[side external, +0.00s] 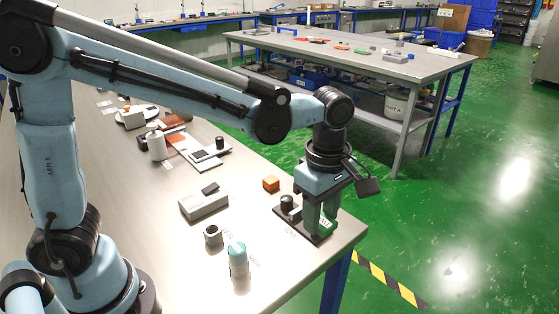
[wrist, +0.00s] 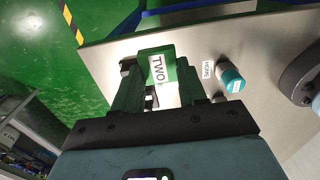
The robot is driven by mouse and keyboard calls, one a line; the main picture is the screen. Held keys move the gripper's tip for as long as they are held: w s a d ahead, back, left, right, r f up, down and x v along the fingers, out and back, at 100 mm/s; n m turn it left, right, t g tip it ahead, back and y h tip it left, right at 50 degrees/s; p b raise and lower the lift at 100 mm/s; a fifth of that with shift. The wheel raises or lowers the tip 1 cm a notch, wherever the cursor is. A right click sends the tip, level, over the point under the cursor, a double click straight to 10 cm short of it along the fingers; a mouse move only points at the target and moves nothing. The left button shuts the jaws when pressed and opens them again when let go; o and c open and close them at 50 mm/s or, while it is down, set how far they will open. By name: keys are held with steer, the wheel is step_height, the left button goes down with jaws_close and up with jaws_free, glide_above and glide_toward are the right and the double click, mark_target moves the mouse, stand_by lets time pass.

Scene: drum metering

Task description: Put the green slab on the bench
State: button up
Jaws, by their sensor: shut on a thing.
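My gripper (side external: 318,208) is over the near right corner of the steel bench (side external: 165,215), pointing down. It is shut on the green slab (wrist: 157,66), which carries a white label reading "TWO" in the wrist view. The slab's label also shows low between the fingers in the side view (side external: 325,222). The fingers are green too, so the slab's edges are hard to separate from them. The slab is at a dark base plate (side external: 306,232) with a black knob (side external: 288,204); I cannot tell whether it touches the plate.
Left of my gripper stand an orange cube (side external: 270,184), a grey box (side external: 203,204), a small grey cup (side external: 213,236) and a teal-capped cylinder (side external: 238,260), also in the wrist view (wrist: 231,79). The bench edge (side external: 345,250) is close by. A second table (side external: 350,60) stands behind.

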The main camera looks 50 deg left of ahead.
steer(key=shift+s+d+r, duration=0.15)
steer(key=shift+d+r, duration=0.05)
steer(key=shift+r, duration=0.05)
steer(key=shift+a+r, duration=0.1)
steer(key=shift+a, duration=0.15)
steer(key=w+a+n, duration=0.5)
steer(key=w+a, duration=0.1)
steer(key=a, duration=0.5)
steer(key=n, duration=0.4)
glide_above(246, 173)
steer(key=f, duration=0.7)
steer(key=shift+d+f, duration=0.15)
steer(key=shift+d, duration=0.1)
steer(key=shift+a+f, duration=0.15)
steer(key=shift+a, duration=0.05)
steer(key=shift+f, duration=1.95)
